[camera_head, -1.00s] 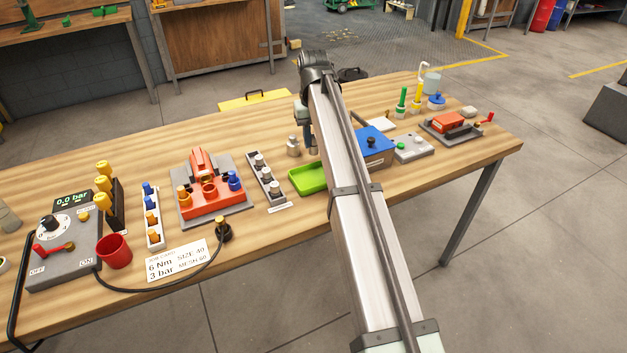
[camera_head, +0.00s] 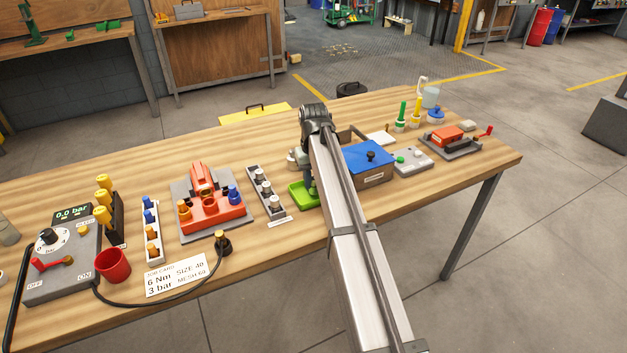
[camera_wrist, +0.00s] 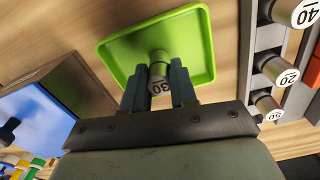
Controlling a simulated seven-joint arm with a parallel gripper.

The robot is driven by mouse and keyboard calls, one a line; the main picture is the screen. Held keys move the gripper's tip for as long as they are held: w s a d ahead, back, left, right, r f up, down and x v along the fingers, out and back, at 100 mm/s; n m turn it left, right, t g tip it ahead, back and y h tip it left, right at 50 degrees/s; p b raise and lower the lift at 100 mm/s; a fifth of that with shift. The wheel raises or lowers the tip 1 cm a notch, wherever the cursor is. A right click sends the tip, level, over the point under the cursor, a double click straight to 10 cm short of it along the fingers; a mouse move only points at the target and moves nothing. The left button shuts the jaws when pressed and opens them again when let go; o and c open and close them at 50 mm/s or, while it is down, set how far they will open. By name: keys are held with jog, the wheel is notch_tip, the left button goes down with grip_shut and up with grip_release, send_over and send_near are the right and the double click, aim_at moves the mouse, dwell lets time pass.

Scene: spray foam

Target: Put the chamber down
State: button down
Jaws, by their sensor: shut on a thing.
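The chamber is not clear there.
A rack (camera_head: 266,190) of similar grey cylinders stands left of the tray; the wrist view shows labels 40, 20 and 50. A blue-lidded box (camera_head: 368,157) stands close on the right. An orange fixture (camera_head: 203,182) is farther left.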

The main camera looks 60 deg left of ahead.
jog(key=shift+f, duration=0.2)
jog(key=shift+f, duration=0.15)
jog(key=c, duration=0.9)
grip_release()
notch_tip(320, 180, up, 12)
jog(key=shift+r, duration=0.15)
